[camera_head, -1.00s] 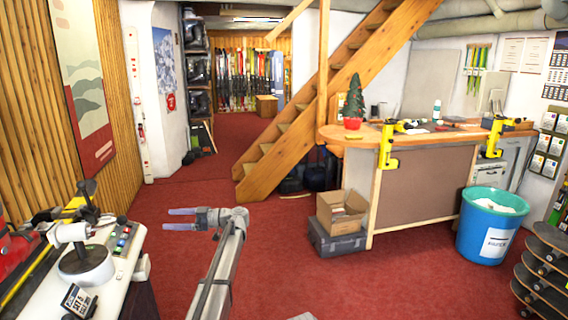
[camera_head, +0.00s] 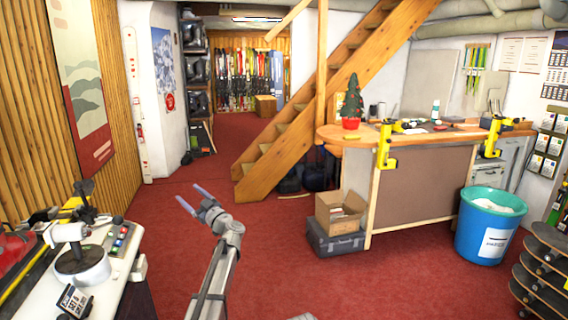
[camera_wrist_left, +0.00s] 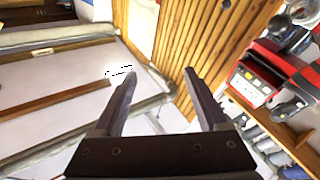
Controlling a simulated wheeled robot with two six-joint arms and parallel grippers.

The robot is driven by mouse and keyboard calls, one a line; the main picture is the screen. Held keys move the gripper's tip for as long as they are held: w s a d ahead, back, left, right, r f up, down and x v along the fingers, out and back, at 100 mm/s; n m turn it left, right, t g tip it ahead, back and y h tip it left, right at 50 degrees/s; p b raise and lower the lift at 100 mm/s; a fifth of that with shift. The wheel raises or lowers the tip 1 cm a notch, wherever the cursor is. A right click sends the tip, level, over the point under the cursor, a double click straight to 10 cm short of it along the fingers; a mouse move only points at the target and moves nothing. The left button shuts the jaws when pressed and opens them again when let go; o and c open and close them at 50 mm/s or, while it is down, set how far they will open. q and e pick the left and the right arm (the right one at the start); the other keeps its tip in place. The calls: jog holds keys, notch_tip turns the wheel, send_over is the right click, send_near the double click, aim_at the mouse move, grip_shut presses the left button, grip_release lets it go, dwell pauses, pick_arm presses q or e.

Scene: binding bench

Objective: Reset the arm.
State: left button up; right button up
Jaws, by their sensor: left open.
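My left gripper (camera_head: 194,202) is up in the air over the red carpet, at the end of my grey arm coming from the bottom of the head view. Its two fingers are apart, with nothing between them, and point up and to the left. In the left wrist view the gripper (camera_wrist_left: 168,95) also shows open and empty, with the ceiling and slatted wood wall beyond it. My right gripper is not seen in either view.
A white bench (camera_head: 112,285) with a machine (camera_head: 82,262) stands at left. A wooden counter (camera_head: 425,139) with yellow clamps stands at right, beside a blue bin (camera_head: 484,240). A cardboard box (camera_head: 340,212) sits on a grey case (camera_head: 335,240). Carpet (camera_head: 300,285) between is clear.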

pick_arm(q)
jog(key=s+d+f+m+t+h, duration=0.25)
jog(key=d+m+t+h, duration=0.35)
jog(key=d+m+h, duration=0.65)
jog(key=s+d+f+m+g+h, duration=0.3)
jog(key=s+d+f+g+h, duration=0.2)
jog(key=s+d+f+h, duration=0.45)
jog(key=s+a+f+n+g+y, duration=0.15)
jog(key=s+f+g, duration=0.3)
jog(key=s, duration=0.55)
jog(key=s+a+f+g+y, duration=0.2)
jog(key=s+a+f+g, duration=0.15)
jog(key=s+f, duration=0.45)
jog(key=s+a+f+g+y, duration=0.2)
jog(key=s+f+g, duration=0.25)
jog(key=s, duration=0.75)
jog(key=s+d+r+m+g+y+p, duration=0.1)
jog(key=s+d+r+p, duration=0.4)
jog(key=d+r+p, duration=0.5)
jog(key=d+r+m+g, duration=0.1)
jog(key=m, duration=0.1)
jog(key=shift+s+r+m+p, duration=0.3)
jog(key=shift+s, duration=0.05)
